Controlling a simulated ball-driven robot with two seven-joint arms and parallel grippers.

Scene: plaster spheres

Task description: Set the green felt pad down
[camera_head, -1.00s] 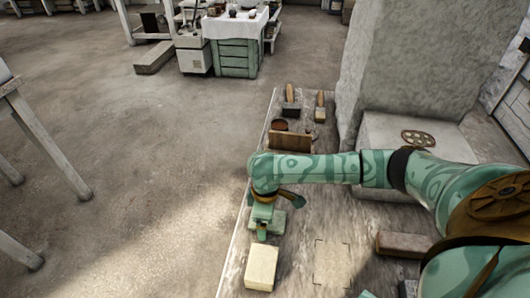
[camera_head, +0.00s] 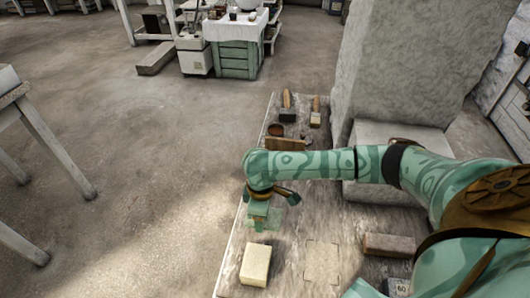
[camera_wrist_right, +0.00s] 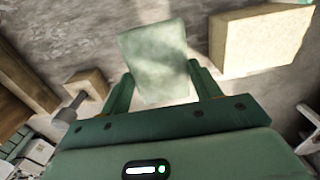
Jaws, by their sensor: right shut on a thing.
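My right gripper (camera_head: 258,222) is over the long wooden board, just beyond a cream block (camera_head: 256,265). It is shut on the green felt pad, a pale green flat piece (camera_wrist_right: 155,55) that shows between its two fingers in the right wrist view. In the head view the pad (camera_head: 277,217) is partly hidden by the gripper. I cannot tell how far the pad is above the board. A pale square with dark corner marks (camera_head: 322,263) lies bare on the board, right of the cream block. My left gripper is out of view.
The wooden board (camera_head: 232,262) also carries a brown block (camera_head: 388,245), a small dark labelled block (camera_head: 398,288) at the right, and brushes (camera_head: 287,106) and a wooden piece (camera_head: 284,143) at the far end. A tall grey stone block (camera_head: 405,70) stands behind my arm.

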